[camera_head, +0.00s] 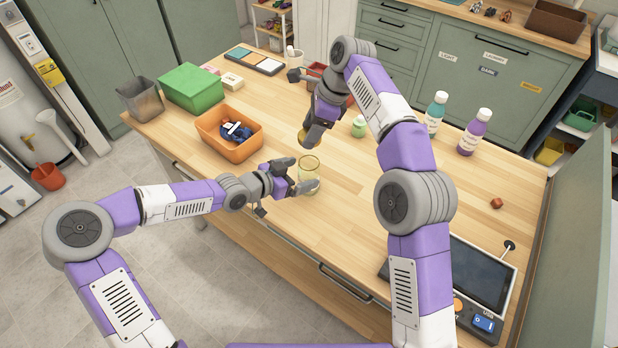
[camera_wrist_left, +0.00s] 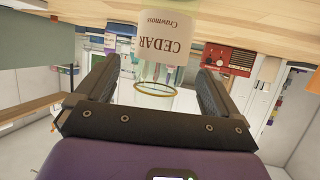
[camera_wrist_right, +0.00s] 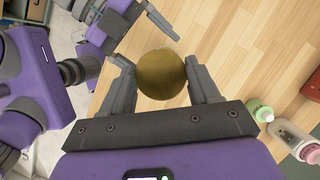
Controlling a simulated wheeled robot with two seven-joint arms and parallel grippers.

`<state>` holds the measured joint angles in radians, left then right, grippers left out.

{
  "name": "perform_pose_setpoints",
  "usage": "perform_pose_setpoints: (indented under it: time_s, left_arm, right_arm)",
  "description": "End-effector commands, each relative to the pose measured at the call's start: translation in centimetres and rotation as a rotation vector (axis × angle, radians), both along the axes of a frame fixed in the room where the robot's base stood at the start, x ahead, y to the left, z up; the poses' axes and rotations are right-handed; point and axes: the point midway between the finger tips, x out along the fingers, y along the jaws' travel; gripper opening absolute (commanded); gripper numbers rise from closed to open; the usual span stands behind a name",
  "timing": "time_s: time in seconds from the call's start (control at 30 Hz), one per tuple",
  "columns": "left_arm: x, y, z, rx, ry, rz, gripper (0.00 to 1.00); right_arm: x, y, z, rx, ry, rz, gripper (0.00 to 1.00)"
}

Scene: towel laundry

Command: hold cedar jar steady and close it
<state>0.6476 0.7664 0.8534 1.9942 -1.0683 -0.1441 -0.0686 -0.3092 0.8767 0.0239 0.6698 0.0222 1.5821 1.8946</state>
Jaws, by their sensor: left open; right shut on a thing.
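The cedar jar (camera_head: 308,174) is clear glass with a gold rim and stands on the wooden worktop. In the left wrist view its pale CEDAR label (camera_wrist_left: 163,40) appears upside down, and its mouth is uncovered. My left gripper (camera_head: 298,178) is open, with its fingers on either side of the jar; I cannot tell whether they touch it. My right gripper (camera_head: 310,137) is shut on a round gold lid (camera_wrist_right: 161,74), held above the worktop, behind the jar in the head view.
An orange bin (camera_head: 245,150) with a blue item stands left of the jar, near a green box (camera_head: 191,88). A tablet (camera_head: 478,272) sits front right.

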Motion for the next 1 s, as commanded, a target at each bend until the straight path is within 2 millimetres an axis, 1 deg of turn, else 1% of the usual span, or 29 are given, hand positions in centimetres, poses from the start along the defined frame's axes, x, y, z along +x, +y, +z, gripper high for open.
perform_pose_setpoints:
  time_s: [0.1,0.27,0.4,0.7,0.97,1.0]
  left_arm:
    - [0.9,-1.3,-0.5,-0.001,-0.001,-0.002,0.95]
    - [1.8,-2.3,-1.1,0.000,-0.001,-0.001,0.95]
    - [2.1,-2.7,-1.4,0.001,-0.001,-0.001,0.95]
    - [2.2,-2.7,-1.4,0.001,-0.001,0.001,0.95]
    - [2.2,-2.7,-1.4,0.001,-0.001,0.001,0.56]
    - [2.2,-2.7,-1.4,0.001,-0.001,0.001,0.50]
  right_arm:
    - [0.0,0.0,0.0,0.000,0.000,0.000,0.33]
    - [0.0,0.0,0.0,0.000,0.000,0.000,0.33]
    - [0.0,0.0,0.0,0.000,0.000,0.000,0.33]
    - [0.0,0.0,0.0,0.000,0.000,0.000,0.33]
    - [0.0,0.0,0.0,0.000,0.000,0.000,0.33]
    - [0.0,0.0,0.0,0.000,0.000,0.000,0.33]
